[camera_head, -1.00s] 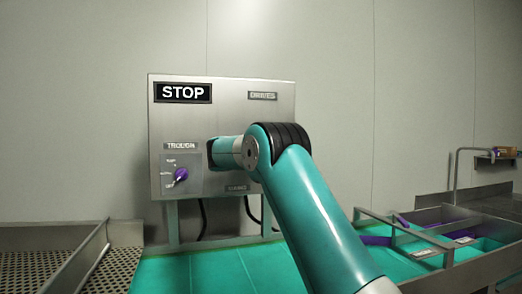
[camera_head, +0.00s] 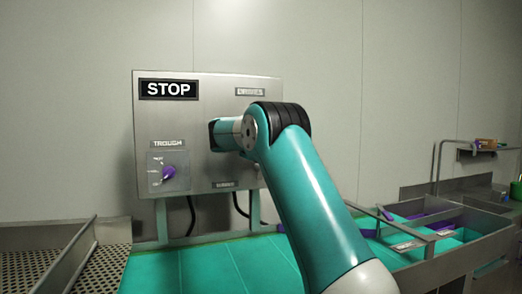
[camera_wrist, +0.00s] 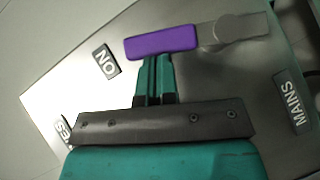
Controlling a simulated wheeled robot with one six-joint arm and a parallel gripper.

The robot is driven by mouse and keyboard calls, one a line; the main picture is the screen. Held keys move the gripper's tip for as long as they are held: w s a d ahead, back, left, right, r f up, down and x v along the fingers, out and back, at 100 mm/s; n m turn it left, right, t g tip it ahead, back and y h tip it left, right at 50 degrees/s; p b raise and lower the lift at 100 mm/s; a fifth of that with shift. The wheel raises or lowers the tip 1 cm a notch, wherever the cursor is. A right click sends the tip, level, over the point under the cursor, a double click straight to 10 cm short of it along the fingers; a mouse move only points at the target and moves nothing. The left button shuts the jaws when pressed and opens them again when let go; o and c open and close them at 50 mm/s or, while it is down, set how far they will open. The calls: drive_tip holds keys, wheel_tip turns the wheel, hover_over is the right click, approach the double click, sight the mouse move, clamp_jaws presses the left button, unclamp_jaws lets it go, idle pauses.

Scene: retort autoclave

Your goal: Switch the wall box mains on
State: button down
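The steel wall box (camera_head: 207,110) stands on legs, with a STOP sign at its top left. In the wrist view, the mains lever has a purple grip (camera_wrist: 161,42) and a grey pivot (camera_wrist: 236,29). A MAINS plate (camera_wrist: 291,101) is at the right and an ON plate (camera_wrist: 106,61) left of the grip. My gripper (camera_wrist: 155,62) has its fingers shut side by side, with nothing seen between them. Their tips are at the lower edge of the purple grip; I cannot tell whether they touch. In the head view, my arm hides the lever and the fingers.
A trough selector with a purple knob (camera_head: 168,173) is on the box's lower left. Below is a teal surface (camera_head: 205,268). A perforated steel tray (camera_head: 35,272) is at the left. Steel-framed bins (camera_head: 460,228) are at the right. The wall behind is bare.

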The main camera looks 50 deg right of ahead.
drive_tip(key=w+a+b+v, duration=0.1)
drive_tip(key=w+b+v, duration=0.1)
drive_tip(key=v, duration=1.1)
drive_tip(key=shift+w, duration=0.45)
drive_tip(key=shift+d, duration=0.15)
